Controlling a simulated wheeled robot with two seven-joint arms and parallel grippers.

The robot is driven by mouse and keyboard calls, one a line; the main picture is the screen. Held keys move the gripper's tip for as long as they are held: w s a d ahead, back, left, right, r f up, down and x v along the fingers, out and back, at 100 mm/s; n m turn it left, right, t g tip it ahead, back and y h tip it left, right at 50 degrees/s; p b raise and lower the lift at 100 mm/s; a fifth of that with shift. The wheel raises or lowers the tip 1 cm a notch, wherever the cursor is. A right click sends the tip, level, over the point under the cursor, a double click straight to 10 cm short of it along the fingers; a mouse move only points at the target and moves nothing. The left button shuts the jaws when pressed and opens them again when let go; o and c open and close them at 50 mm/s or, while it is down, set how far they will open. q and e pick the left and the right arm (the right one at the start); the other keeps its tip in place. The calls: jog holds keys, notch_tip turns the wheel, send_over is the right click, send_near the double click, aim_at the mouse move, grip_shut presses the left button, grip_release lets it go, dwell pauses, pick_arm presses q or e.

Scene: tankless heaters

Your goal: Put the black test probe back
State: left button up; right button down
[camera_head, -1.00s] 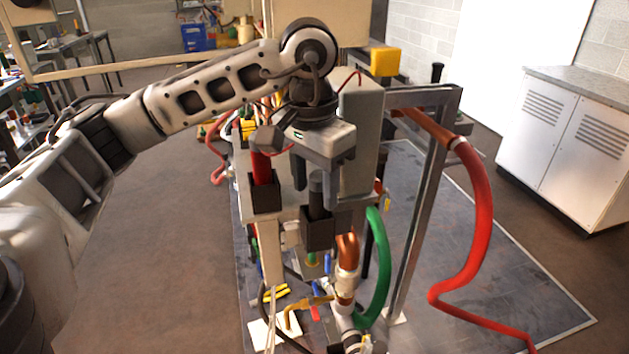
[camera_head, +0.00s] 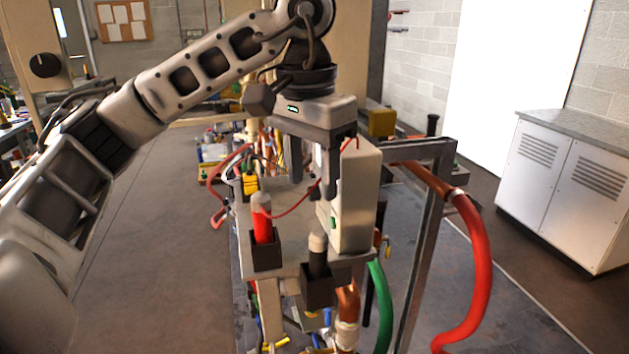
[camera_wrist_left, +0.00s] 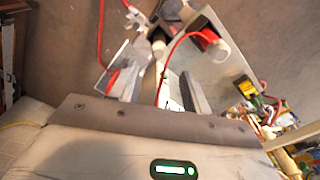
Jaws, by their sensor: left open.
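The black test probe (camera_head: 318,258) stands upright in a small black square holder (camera_head: 319,292) on the front edge of the grey stand. Its pale tip end points up. The red test probe (camera_head: 262,222) stands in a matching holder (camera_head: 266,255) to its left, with a red lead. My left gripper (camera_head: 313,182) is open and empty, above and apart from the black probe. In the left wrist view its open fingers (camera_wrist_left: 160,90) show with nothing held between them. The red probe (camera_wrist_left: 208,38) is beside them there. My right gripper is not in view.
A pale meter box (camera_head: 352,200) stands on the platform just right of my left gripper. A metal frame (camera_head: 420,230) with a thick red hose (camera_head: 480,250) is further right. A green hose (camera_head: 380,305) hangs below. The floor to the left is clear.

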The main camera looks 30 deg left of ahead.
pick_arm(q)
jog(key=s+d+f+n+g+h, duration=0.2)
jog(key=d+f+h, duration=0.25)
jog(key=d, duration=0.45)
jog(key=s+d+f+n+g+h, duration=0.25)
jog(key=d+f+h, duration=0.2)
jog(key=d, duration=0.55)
jog(key=w+d+r+n+t+h, duration=0.1)
jog(key=d+n+t+h, duration=0.25)
jog(key=n+h, duration=0.55)
jog(key=w+d+r+n+t+h, duration=0.15)
jog(key=d+n+h, duration=0.3)
jog(key=n, duration=0.85)
jog(key=w+a+f+n+t+y, duration=0.2)
jog(key=a+f+n+t+y, duration=0.35)
jog(key=n, duration=0.95)
jog(key=w+a+f+n+t+y, duration=0.25)
jog(key=f+n+t+y, duration=0.35)
jog(key=f+n+t, duration=0.6)
jog(key=s+a+f+n+g+y, duration=0.4)
jog(key=s+f+n, duration=0.3)
jog(key=f+n, duration=0.2)
jog(key=s+a+f+n+g+y, duration=0.4)
jog(key=s+f+n, duration=0.3)
jog(key=f+n, duration=0.2)
jog(key=shift+s+f+g, duration=0.2)
jog(key=shift+f+g, duration=0.1)
jog(key=shift+f, duration=0.15)
